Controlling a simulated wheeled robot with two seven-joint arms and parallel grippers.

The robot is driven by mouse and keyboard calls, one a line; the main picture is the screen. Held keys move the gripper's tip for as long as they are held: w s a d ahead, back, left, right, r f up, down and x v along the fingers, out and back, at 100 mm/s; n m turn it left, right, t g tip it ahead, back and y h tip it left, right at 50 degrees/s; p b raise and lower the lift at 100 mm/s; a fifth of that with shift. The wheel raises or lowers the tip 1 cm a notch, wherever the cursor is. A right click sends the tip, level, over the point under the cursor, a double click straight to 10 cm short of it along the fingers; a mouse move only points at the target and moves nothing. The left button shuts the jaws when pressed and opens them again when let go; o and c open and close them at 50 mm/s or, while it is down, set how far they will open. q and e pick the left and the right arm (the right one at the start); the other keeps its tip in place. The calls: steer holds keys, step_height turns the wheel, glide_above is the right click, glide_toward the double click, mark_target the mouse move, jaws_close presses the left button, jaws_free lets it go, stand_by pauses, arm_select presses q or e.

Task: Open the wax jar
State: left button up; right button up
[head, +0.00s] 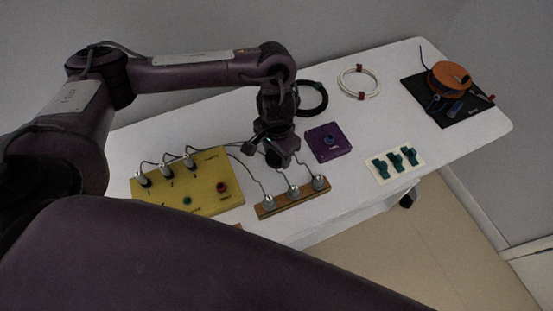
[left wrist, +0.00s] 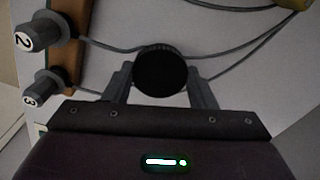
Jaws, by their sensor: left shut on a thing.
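A round black lid, seen from above, shows in the left wrist view (left wrist: 160,70); I take it as the wax jar's top. My left gripper (left wrist: 160,82) has one finger on each side of it and is shut on it. The jar's body below is hidden, so I cannot tell whether the lid is still seated. In the head view my left gripper (head: 277,158) is low over the table, behind the wooden strip, and the jar is hard to make out against it. My right gripper is not in view.
Cables run between a yellow board (head: 215,203) and a wooden strip (head: 292,206) with three plugs, close to the gripper. A purple box (head: 325,153), teal clips (head: 395,162), a black coil (head: 325,100), a white coil (head: 345,88) and an orange spool (head: 452,72) lie rightward on the white table (head: 400,115).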

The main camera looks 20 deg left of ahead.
mark_target(276, 156)
arm_select(q)
step_height(276, 156, down, 3)
steer(key=shift+r+b, duration=0.15)
steer(key=shift+b, duration=0.25)
steer(key=o, duration=1.1)
step_height(276, 156, up, 12)
steer(key=p, duration=0.4)
steer(key=shift+p, duration=0.4)
